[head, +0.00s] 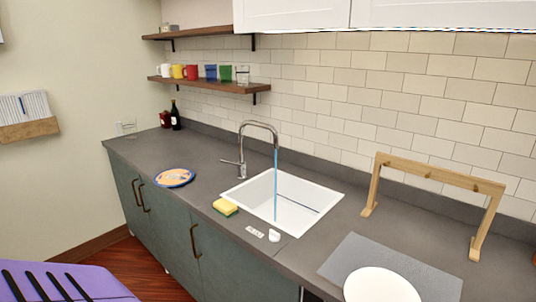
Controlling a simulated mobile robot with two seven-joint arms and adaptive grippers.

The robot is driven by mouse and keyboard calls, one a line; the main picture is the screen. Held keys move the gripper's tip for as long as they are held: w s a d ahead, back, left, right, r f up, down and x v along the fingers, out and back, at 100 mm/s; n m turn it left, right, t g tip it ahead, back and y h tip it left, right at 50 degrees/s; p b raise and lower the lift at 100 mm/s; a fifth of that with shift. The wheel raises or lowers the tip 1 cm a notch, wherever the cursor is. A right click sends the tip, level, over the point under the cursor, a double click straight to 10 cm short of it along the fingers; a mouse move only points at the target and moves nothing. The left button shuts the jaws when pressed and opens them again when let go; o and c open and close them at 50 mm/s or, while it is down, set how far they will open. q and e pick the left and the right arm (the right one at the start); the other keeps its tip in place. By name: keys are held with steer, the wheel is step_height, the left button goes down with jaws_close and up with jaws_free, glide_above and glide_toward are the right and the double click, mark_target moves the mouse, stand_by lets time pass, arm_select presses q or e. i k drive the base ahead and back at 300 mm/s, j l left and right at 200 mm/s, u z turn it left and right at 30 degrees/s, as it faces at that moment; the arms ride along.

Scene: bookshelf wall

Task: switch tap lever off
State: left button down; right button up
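The chrome tap (259,127) stands behind the left rear of the white sink (308,199). Its spout arches over the basin, and a blue stream of water (276,187) runs from it down into the sink. The tap lever (231,162) sticks out to the left from the base of the tap. Neither of my grippers shows in the head view.
A yellow-green sponge (225,207) and small white items lie along the sink's front edge. A decorated plate (174,177) sits to the left. A wooden rack (436,178), grey mat (343,256) and white plate (381,286) are at the right.

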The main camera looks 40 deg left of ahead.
mark_target(241, 166)
steer(key=j+z, duration=0.25)
steer(key=k+j+z, duration=0.1)
steer(key=j+z, duration=0.15)
steer(key=j, duration=0.15)
steer(key=k+j+z, duration=0.1)
steer(key=j+z, duration=0.15)
steer(key=k+j+z, duration=0.1)
steer(key=j, duration=0.25)
steer(key=k+j+z, duration=0.15)
steer(key=j, duration=0.2)
steer(key=k+j+z, duration=0.1)
steer(key=k+j, duration=0.45)
steer(key=j, duration=0.2)
steer(key=k+j, duration=0.25)
steer(key=j, duration=0.25)
steer(key=k+j+z, duration=0.1)
steer(key=k+j, duration=0.2)
steer(key=j, duration=0.2)
steer(key=k+j, duration=0.3)
steer(key=j, duration=0.2)
steer(key=k+j, duration=0.3)
steer(key=j, duration=0.2)
steer(key=z, duration=0.05)
